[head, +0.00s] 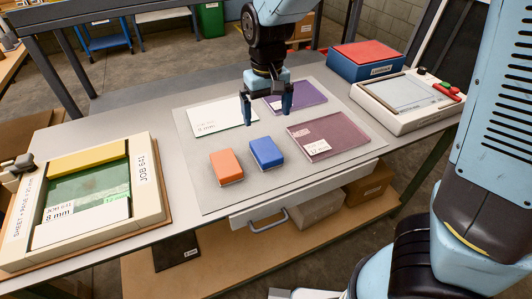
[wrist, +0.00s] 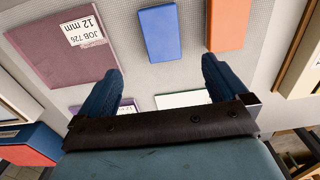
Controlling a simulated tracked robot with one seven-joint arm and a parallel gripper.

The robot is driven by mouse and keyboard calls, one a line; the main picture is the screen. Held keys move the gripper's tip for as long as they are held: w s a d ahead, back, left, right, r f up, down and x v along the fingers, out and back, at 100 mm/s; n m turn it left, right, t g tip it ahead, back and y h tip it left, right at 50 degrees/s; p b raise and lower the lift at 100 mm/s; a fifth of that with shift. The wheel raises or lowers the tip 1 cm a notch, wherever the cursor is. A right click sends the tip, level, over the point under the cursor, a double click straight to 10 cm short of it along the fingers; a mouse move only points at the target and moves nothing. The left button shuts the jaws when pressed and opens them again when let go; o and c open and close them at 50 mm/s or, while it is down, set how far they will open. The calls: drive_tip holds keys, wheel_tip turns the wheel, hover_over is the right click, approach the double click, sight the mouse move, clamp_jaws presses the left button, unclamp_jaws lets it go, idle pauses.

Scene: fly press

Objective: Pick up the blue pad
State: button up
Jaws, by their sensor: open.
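The blue pad (head: 267,153) is a small blue block lying on the grey mat (head: 205,182), just right of the orange pad (head: 226,166). In the wrist view the blue pad (wrist: 159,34) lies beyond the fingertips, between the maroon plate and the orange pad (wrist: 229,24). My gripper (head: 267,108) points down above the mat, behind the blue pad in the head view. Its two dark blue fingers are spread wide in the wrist view (wrist: 160,70), with nothing between them. The pad is apart from both fingers.
A maroon plate (head: 327,136) marked 12 mm lies right of the blue pad. A white plate (head: 220,116) and a purple plate (head: 296,97) lie farther back. A framed fixture (head: 148,208) stands left; a screen console (head: 395,111) and a red-topped blue box (head: 372,70) stand right.

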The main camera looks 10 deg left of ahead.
hover_over(266, 149)
drive_tip(key=f, duration=0.8)
drive_tip(key=shift+w, duration=0.2)
drive_tip(key=shift+s+f, duration=0.15)
drive_tip(key=shift+f, duration=2.65)
drive_tip(key=c, duration=1.2)
drive_tip(key=shift+r, duration=0.1)
